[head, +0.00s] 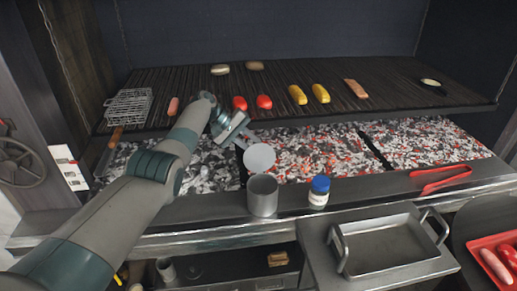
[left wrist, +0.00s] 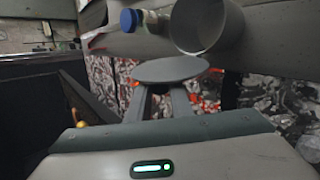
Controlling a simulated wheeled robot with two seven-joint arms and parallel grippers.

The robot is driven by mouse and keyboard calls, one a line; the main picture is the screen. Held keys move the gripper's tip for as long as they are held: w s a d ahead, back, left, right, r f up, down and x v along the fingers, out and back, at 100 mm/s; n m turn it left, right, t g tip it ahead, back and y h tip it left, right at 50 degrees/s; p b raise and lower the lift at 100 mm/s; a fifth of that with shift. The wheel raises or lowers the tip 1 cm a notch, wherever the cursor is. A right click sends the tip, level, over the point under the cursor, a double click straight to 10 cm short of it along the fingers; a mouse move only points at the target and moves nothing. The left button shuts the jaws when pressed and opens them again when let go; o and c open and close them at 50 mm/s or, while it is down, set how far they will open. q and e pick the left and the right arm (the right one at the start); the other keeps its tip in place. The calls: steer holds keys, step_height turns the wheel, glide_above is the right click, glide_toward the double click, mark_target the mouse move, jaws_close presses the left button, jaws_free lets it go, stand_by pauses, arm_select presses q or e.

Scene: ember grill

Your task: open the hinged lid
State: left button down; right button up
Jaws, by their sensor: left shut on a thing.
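A grey metal canister (head: 263,196) stands on the front ledge of the grill with its mouth uncovered. Its round grey lid (head: 259,157) is up, just behind and above the rim; the hinge cannot be made out. My left gripper (head: 245,143) reaches in from the left and is shut on the lid's edge. In the left wrist view the lid (left wrist: 170,69) lies at the tips of my left gripper (left wrist: 162,88), with the open canister (left wrist: 207,25) beyond it. My right gripper is not in view.
A blue-capped jar (head: 319,191) stands just right of the canister. Red tongs (head: 440,179) lie farther right on the ledge. A steel tray (head: 388,246) sits in front. Glowing coals (head: 310,153) lie behind, under a grill rack (head: 380,102) bearing food.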

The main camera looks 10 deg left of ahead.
arm_select(q)
steer(key=c, duration=1.6)
jaws_free()
steer(key=shift+f, duration=0.1)
steer(key=shift+o, duration=0.2)
steer(key=shift+a, duration=0.1)
steer(key=shift+a+r, duration=0.4)
steer(key=shift+r, duration=0.05)
steer(key=b+v, duration=0.4)
steer(key=v, duration=1.2)
steer(key=shift+s, duration=0.1)
